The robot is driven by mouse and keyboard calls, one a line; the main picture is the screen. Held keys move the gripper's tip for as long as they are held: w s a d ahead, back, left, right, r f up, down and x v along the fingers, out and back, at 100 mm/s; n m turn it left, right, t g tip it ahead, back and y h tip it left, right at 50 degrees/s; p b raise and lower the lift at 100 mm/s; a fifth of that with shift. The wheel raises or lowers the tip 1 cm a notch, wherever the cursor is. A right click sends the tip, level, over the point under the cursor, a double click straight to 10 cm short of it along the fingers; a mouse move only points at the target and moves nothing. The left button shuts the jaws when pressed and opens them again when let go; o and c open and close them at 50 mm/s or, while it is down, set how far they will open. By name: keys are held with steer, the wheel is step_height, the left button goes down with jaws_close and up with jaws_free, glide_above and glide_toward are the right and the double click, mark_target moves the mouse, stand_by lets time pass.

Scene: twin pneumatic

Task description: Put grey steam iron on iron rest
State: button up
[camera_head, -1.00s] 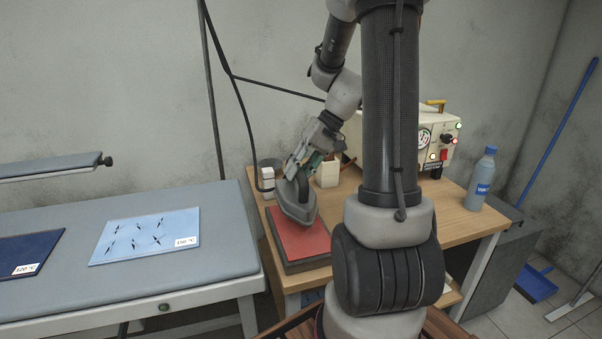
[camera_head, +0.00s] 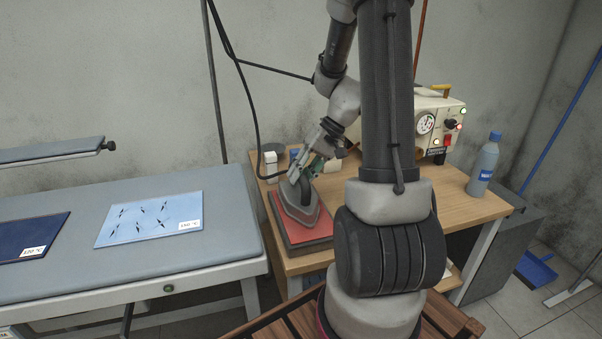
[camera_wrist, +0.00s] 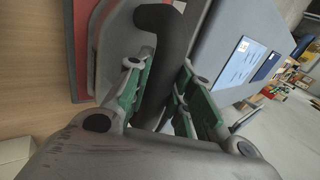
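The grey steam iron (camera_head: 300,211) sits over the red-topped rest pad (camera_head: 309,240) at the left of the wooden table, sole down. Whether its sole fully touches the pad is hard to tell. My gripper (camera_head: 301,173) is at the iron's dark handle. In the wrist view, the handle (camera_wrist: 160,50) of the iron runs between the green-padded fingers of my gripper (camera_wrist: 166,85), one on each side. The pads are close to the handle, but I cannot tell whether they press on it. The red pad (camera_wrist: 82,45) also shows there beside the iron.
A grey ironing table (camera_head: 70,275) with a light blue sheet (camera_head: 148,218) stands at the left. A beige machine (camera_head: 430,120) and a water bottle (camera_head: 483,165) stand at the right. A dark cable hangs near the iron.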

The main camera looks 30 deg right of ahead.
steer(key=o, duration=0.4)
steer(key=shift+o, duration=0.2)
steer(key=v, duration=1.2)
steer(key=s+a+r+n+t+h, duration=0.1)
steer(key=s+a+r+h, duration=0.2)
steer(key=s, duration=0.4)
steer(key=s+a+r+n+t+h, duration=0.1)
steer(key=s+a+r+n+h, duration=0.1)
steer(key=s+a, duration=0.4)
steer(key=shift+s+a+r+t+h, duration=0.3)
steer(key=shift+s+r+h, duration=0.55)
steer(key=shift+r, duration=0.4)
